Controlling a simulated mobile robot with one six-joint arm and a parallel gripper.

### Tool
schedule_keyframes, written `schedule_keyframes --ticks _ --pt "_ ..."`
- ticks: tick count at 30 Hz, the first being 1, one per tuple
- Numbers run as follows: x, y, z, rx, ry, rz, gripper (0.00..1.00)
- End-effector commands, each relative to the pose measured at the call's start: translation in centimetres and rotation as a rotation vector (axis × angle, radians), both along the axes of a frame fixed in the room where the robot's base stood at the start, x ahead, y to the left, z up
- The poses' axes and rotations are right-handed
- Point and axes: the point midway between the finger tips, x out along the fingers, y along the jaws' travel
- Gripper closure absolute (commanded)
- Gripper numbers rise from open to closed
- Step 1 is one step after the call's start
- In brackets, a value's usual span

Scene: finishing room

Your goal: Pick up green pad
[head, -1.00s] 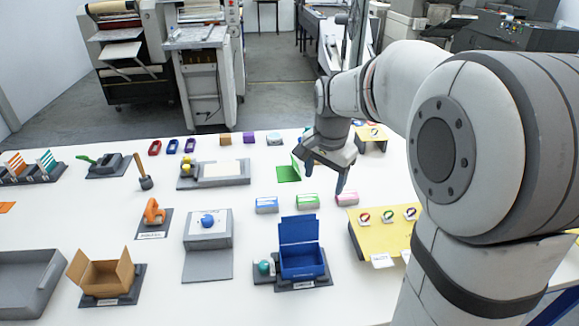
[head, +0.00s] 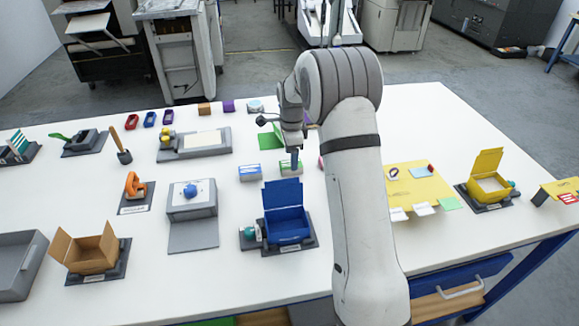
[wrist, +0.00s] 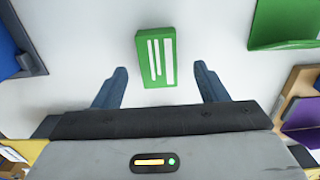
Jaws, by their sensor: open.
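The green pad (wrist: 155,57), a small green block with white stripes, lies on the white table in the wrist view. It also shows in the head view (head: 287,170), partly hidden behind my gripper. My gripper (wrist: 162,76) is open and empty, its fingers to either side of the pad's near end in the wrist view. In the head view my gripper (head: 294,162) points down over the pad. I cannot tell the exact height or whether a finger touches it.
A blue pad (head: 250,173) lies just left. A pink pad (head: 321,162) is mostly hidden by my arm. A green holder (head: 269,140) stands behind, also in the wrist view (wrist: 285,28). A blue open box (head: 286,227) stands in front. Bare table lies around the pad.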

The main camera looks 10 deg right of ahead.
Motion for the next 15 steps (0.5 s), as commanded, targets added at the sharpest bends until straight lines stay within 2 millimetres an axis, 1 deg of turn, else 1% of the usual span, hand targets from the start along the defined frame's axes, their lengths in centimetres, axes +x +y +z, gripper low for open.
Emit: schedule_keyframes --ticks 3,6,9,15 --pt "-0.3 0.1 -1.8 0.000 0.005 0.001 0.34" --pt "-0.2 0.1 -3.0 0.000 0.003 0.001 0.34" --pt "-0.2 0.1 -3.6 0.000 0.002 0.001 0.34" --pt "-0.2 0.2 -3.6 0.000 0.001 0.002 0.34"
